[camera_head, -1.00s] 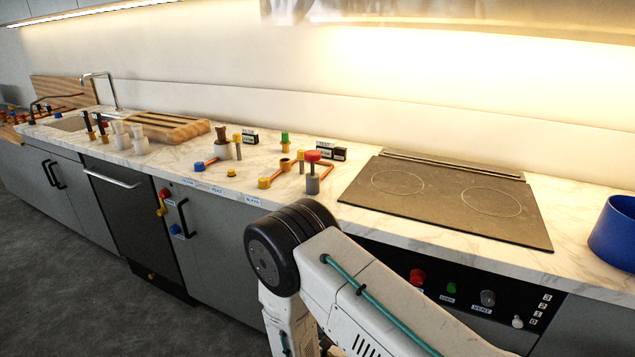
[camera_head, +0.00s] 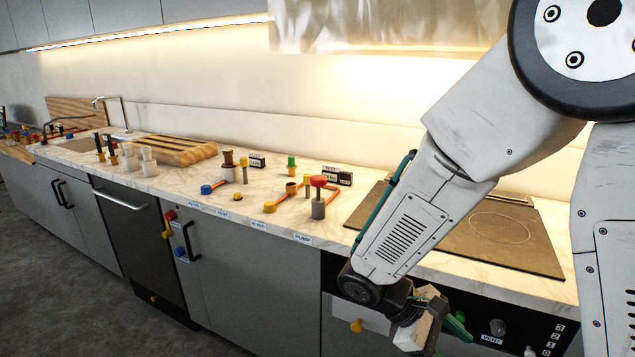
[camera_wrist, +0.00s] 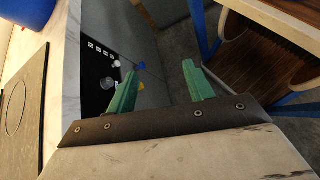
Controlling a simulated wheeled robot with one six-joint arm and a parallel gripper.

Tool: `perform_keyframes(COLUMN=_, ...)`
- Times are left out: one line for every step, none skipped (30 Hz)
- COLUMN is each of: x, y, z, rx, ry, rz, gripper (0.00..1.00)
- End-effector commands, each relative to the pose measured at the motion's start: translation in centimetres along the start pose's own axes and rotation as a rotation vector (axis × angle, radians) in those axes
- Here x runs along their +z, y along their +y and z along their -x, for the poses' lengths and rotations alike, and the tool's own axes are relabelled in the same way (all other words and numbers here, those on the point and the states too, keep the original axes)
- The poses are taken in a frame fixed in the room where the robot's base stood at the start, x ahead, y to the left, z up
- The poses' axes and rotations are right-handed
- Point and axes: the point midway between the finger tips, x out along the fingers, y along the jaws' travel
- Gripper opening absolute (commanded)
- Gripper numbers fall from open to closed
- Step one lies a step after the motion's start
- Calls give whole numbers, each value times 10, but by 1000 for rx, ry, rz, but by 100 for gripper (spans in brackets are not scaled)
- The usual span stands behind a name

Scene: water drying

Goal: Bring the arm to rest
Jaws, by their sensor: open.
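My gripper (camera_head: 447,318) hangs at the end of my folded arm, low in front of the stove's control panel in the head view. In the wrist view my gripper (camera_wrist: 156,92) shows two green fingers held well apart, with nothing between them. The floor and the dark panel front lie beyond the fingers. Part of the gripper is hidden by the wrist in the head view.
The marble counter (camera_head: 270,215) carries red, yellow, blue and green fittings and a wooden board (camera_head: 178,150). The dark cooktop (camera_head: 500,235) is partly behind my arm. In the wrist view a wooden-shelved unit (camera_wrist: 250,50) stands at right.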

Motion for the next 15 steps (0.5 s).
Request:
perform_keyframes(x=16, y=-2, z=3, rx=-57, ry=46, rz=-56, gripper=52)
perform_keyframes(x=23, y=-5, z=5, rx=-92, ry=71, rz=-87, gripper=52)
perform_keyframes(x=34, y=-9, z=7, rx=-137, ry=105, rz=-128, gripper=52)
perform_keyframes(x=41, y=-11, z=8, rx=-171, ry=130, rz=-158, gripper=52)
perform_keyframes(x=48, y=-14, z=10, rx=-203, ry=157, rz=-188, gripper=52)
perform_keyframes(x=57, y=-18, z=13, rx=-247, ry=192, rz=-228, gripper=52)
perform_keyframes(x=64, y=-20, z=15, rx=-277, ry=219, rz=-257, gripper=52)
perform_keyframes(x=70, y=-23, z=17, rx=-308, ry=246, rz=-287, gripper=52)
perform_keyframes(x=79, y=-26, z=19, rx=-347, ry=281, rz=-325, gripper=52)
perform_keyframes(x=85, y=-29, z=21, rx=-375, ry=308, rz=-354, gripper=52)
perform_keyframes(x=91, y=-31, z=23, rx=-403, ry=337, rz=-383, gripper=52)
perform_keyframes(x=99, y=-34, z=26, rx=-438, ry=374, rz=-421, gripper=52)
perform_keyframes(x=104, y=-37, z=28, rx=-463, ry=402, rz=-448, gripper=52)
perform_keyframes(x=110, y=-39, z=30, rx=-487, ry=430, rz=-476, gripper=52)
perform_keyframes(x=118, y=-41, z=32, rx=-517, ry=468, rz=-512, gripper=52)
